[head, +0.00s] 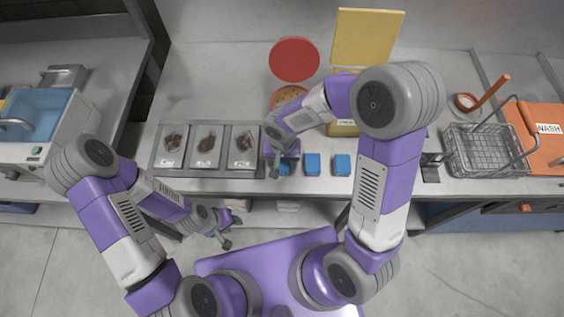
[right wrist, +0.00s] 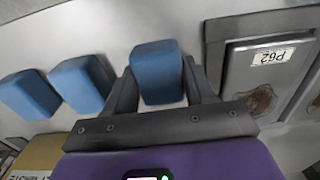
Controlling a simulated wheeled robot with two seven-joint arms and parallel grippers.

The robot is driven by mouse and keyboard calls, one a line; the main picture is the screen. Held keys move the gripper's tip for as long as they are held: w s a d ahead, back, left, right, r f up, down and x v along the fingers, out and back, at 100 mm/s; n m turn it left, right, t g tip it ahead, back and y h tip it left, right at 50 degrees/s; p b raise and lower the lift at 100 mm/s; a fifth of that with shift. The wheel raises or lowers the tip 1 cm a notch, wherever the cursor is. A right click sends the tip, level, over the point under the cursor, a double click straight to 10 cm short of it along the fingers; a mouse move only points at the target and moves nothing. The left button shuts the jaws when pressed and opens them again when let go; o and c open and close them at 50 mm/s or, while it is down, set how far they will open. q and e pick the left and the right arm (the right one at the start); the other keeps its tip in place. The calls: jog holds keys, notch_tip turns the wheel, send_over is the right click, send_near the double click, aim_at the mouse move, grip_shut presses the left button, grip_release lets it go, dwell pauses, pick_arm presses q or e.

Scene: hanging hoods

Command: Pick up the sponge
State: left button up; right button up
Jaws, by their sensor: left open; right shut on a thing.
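A blue block-shaped sponge (right wrist: 158,72) sits between the two fingers of my right gripper (right wrist: 160,88) in the right wrist view, and the fingers are shut on it. In the head view my right gripper (head: 279,168) is over the counter, just right of the metal trays, and mostly hides this sponge. I cannot tell whether the sponge is clear of the counter. Two more blue blocks (head: 312,164) (head: 342,165) lie in a row to its right. My left gripper (head: 223,235) is open and empty, low in front of the counter's edge.
Metal trays (head: 205,172) with brown food stand left of the right gripper. A red lid (head: 294,60), a yellow lid (head: 367,37) and a yellow box (head: 343,129) are behind.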

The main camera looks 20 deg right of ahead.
notch_tip(320, 180, up, 10)
jog(key=shift+p, duration=1.2)
